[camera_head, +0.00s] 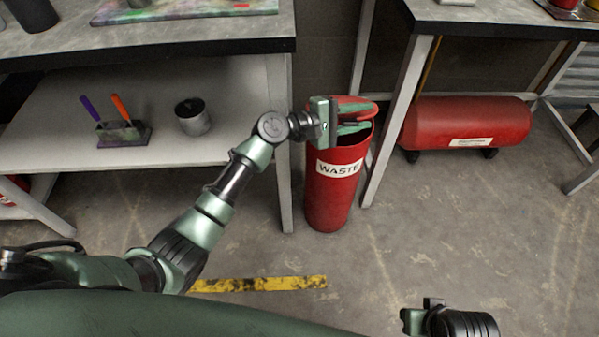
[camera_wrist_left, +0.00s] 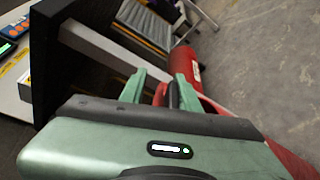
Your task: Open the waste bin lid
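The red waste bin (camera_head: 330,200), with a white WASTE label, stands upright on the floor between two tables. Its red lid (camera_head: 356,104) shows at the top of the bin, partly hidden by my left gripper (camera_head: 352,117). A dark gap shows under the lid, so it looks raised at least partly. My left gripper is at the bin's top with its fingers apart, one above the other. In the left wrist view, red and dark parts show between the fingertips (camera_wrist_left: 160,90); a firm grip is not evident. My right gripper (camera_head: 420,315) is at the bottom edge, away from the bin.
A table with a lower shelf (camera_head: 60,140) stands left of the bin; its leg is close to my left wrist. Another table leg (camera_head: 398,120) is right of the bin. A red tank (camera_head: 468,122) lies beyond it. The floor in front is clear, with a yellow-black strip (camera_head: 260,284).

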